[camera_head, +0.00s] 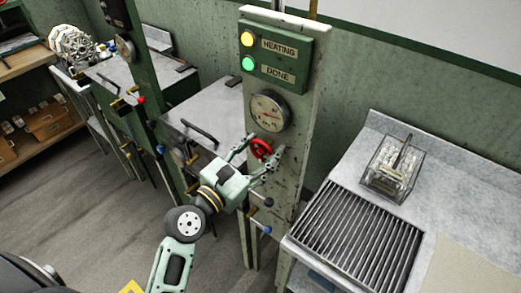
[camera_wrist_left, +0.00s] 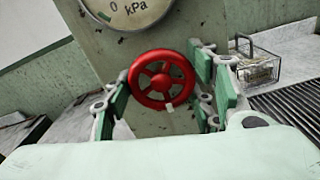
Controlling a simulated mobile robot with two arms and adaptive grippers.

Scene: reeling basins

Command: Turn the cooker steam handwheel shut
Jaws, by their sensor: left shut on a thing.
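The red steam handwheel (camera_head: 261,149) is on the face of a pale worn post (camera_head: 288,165), below a round pressure gauge (camera_head: 269,111). My left gripper (camera_head: 261,157) is at the wheel, with one finger on each side of it. In the left wrist view the handwheel (camera_wrist_left: 161,80) faces the camera between the green finger pads (camera_wrist_left: 160,88), with a small pale mark at its lower rim. The left gripper is shut on the wheel. A green panel (camera_head: 274,56) on the post has a lit yellow lamp by HEATING and a lit green lamp by DONE. My right gripper is not seen.
Right of the post is a grey counter (camera_head: 462,178) with a slatted grate (camera_head: 356,236) and a clear box (camera_head: 394,168). A blue-tipped and a black-tipped lever stick out below the wheel. Another post with a gauge and a grey bench (camera_head: 207,128) stand to the left.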

